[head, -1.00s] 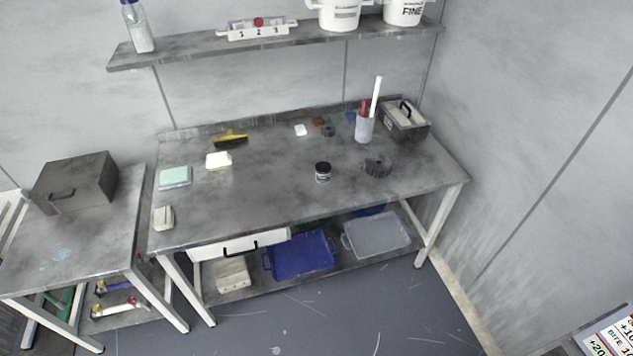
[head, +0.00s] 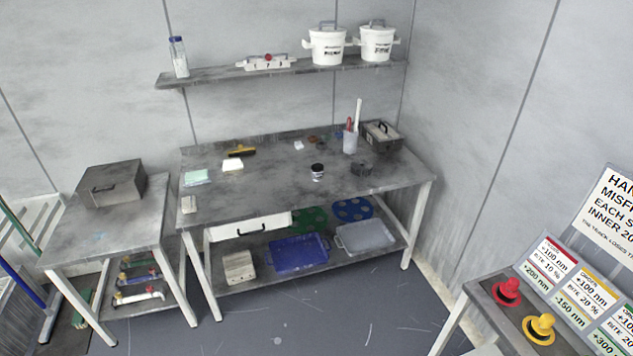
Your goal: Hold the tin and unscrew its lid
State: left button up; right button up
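The tin (head: 317,171) is a small dark jar with a pale label band. It stands upright near the middle of the grey workbench (head: 260,190), towards its front. Its dark top appears to be the lid, and it looks seated on the tin. Neither of my grippers shows in the head view.
On the bench, a dark ring-like part (head: 361,169), a cup with tools (head: 350,142) and a dark case (head: 382,135) stand right of the tin. A side table (head: 110,222) and a stand with red and yellow knobs (head: 508,291) flank the bench. Floor in front is clear.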

aim_at(318, 177)
jog(key=u, duration=0.8)
jog(key=i, duration=2.1)
jog(key=z, duration=1)
